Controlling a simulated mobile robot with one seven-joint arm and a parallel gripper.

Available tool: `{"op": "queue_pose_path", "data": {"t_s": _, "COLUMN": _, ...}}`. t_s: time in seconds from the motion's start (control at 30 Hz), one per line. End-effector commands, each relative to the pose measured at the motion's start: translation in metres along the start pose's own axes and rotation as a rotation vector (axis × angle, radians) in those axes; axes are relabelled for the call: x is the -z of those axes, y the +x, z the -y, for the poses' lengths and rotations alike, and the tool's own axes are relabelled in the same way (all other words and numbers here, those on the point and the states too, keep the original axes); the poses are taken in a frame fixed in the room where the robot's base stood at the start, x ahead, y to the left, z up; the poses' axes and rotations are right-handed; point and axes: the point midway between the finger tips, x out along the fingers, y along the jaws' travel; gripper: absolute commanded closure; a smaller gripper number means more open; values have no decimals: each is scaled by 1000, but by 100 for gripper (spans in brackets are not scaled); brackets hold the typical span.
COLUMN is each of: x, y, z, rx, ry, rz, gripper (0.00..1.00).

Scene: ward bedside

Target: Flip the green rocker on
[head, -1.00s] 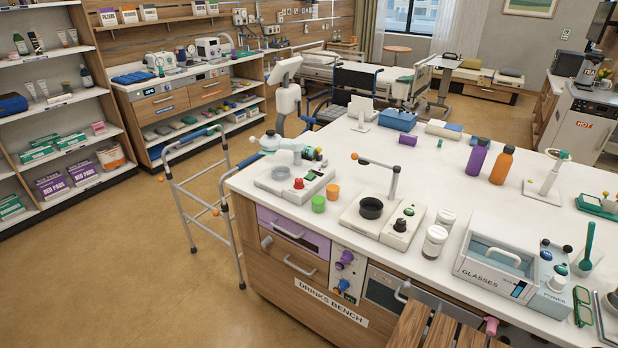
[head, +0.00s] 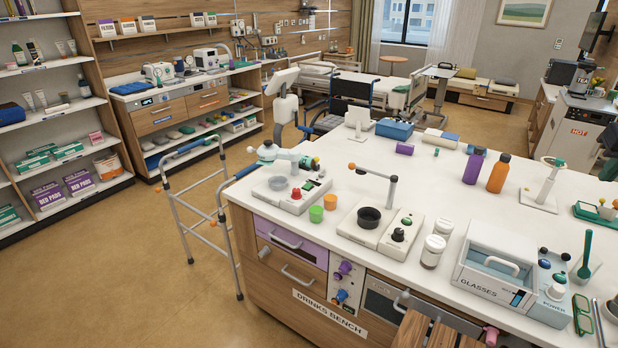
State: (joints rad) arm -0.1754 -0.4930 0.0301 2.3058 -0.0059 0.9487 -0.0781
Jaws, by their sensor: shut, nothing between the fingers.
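A small green control (head: 406,221) shows on the white base of the appliance with the black cup and orange-tipped arm, above its black knob, on the bench. Another small green spot (head: 308,186) shows on the white appliance (head: 285,200) with the red knob, to its left. My gripper is not in the view.
The white benchtop (head: 390,152) has clear room at its middle. Green and orange cups (head: 330,201), two white jars (head: 432,250), a glasses box (head: 480,285) and bottles (head: 498,173) stand on it. A walker (head: 200,200) stands left of the bench. A dark shape (head: 608,148) shows at the right edge.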

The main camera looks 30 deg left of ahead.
Motion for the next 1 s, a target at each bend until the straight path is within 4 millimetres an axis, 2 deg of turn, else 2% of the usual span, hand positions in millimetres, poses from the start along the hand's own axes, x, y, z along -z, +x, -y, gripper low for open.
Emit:
{"op": "queue_pose_path", "data": {"t_s": 0.1, "x": 32, "y": 4, "z": 16, "rx": 17, "ry": -63, "rz": 4, "gripper": 100}}
{"op": "queue_pose_path", "data": {"t_s": 0.37, "x": 95, "y": 14, "z": 59, "rx": 51, "ry": -198, "rz": 8, "gripper": 100}}
{"op": "queue_pose_path", "data": {"t_s": 0.57, "x": 138, "y": 26, "z": 101, "rx": 80, "ry": -300, "rz": 10, "gripper": 100}}
{"op": "queue_pose_path", "data": {"t_s": 0.77, "x": 178, "y": 42, "z": 148, "rx": 109, "ry": -401, "rz": 11, "gripper": 100}}
{"op": "queue_pose_path", "data": {"t_s": 1.0, "x": 216, "y": 64, "z": 215, "rx": 147, "ry": -523, "rz": 12, "gripper": 100}}
